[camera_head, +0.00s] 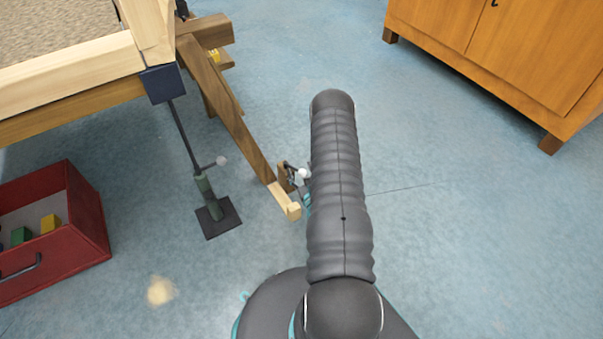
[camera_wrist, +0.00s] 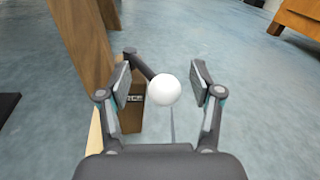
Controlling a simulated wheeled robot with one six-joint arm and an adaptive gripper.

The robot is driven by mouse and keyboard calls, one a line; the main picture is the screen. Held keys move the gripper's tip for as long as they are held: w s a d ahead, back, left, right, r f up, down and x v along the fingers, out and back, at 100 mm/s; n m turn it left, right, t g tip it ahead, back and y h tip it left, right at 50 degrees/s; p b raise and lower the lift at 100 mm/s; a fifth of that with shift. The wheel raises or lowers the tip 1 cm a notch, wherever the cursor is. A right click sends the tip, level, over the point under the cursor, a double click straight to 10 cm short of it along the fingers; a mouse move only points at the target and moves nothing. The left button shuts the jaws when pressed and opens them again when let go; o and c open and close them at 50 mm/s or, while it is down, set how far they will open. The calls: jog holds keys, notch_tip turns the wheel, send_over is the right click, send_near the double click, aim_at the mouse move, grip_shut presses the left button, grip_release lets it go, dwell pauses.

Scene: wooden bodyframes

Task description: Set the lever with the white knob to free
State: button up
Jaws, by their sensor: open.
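The white knob (camera_wrist: 164,89) is between the two open fingers of my gripper (camera_wrist: 162,83) in the wrist view, with a gap on each side. Its dark lever (camera_wrist: 140,65) runs up and left from the knob, partly behind the left finger. A small wooden block (camera_wrist: 131,115) behind the left finger carries a partly hidden label; only its last letters show. In the head view the white knob (camera_head: 303,173) is at the low end of a slanted brown beam (camera_head: 228,112), just left of my arm. My arm hides most of the gripper there.
A red box (camera_head: 85,215) with coloured blocks is at the left. A wooden cabinet (camera_head: 500,45) is at the upper right. The blue floor between is clear.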

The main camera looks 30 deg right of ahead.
aim_at(301, 170)
notch_tip(301, 170, up, 9)
jog(key=shift+d+r, duration=0.1)
dwell(0.4)
